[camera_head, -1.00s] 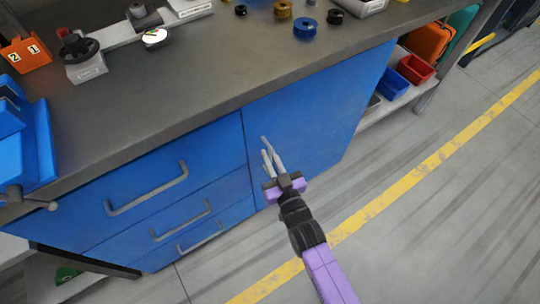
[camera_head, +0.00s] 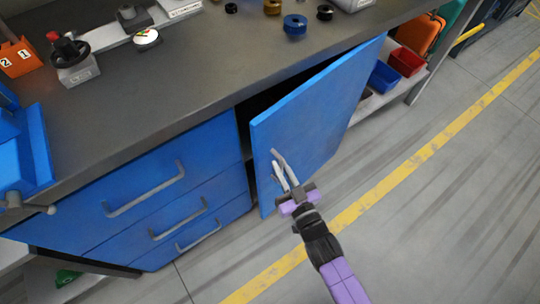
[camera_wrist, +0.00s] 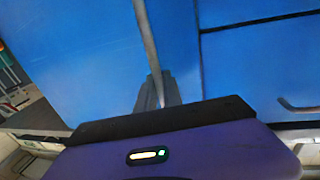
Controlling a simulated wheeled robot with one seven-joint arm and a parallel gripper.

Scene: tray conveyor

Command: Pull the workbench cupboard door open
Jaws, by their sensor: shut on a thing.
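The blue cupboard door (camera_head: 318,110) stands partly open in the head view, its left edge swung out from the workbench and its right edge at the bench's right end. A dark gap shows behind its left edge. My gripper (camera_head: 284,172) is shut on the door's grey bar handle (camera_head: 279,158), near the door's left edge. In the wrist view the handle (camera_wrist: 147,40) runs down between the fingers of my gripper (camera_wrist: 158,92), with the blue door (camera_wrist: 75,50) behind it. The cupboard's inside is mostly hidden by the door.
Blue drawers (camera_head: 150,190) with grey handles are left of the door. The grey worktop (camera_head: 200,80) carries several small items. Red (camera_head: 406,62) and blue bins (camera_head: 384,76) sit on a shelf at right. The floor (camera_head: 440,200) in front is clear, with a yellow line.

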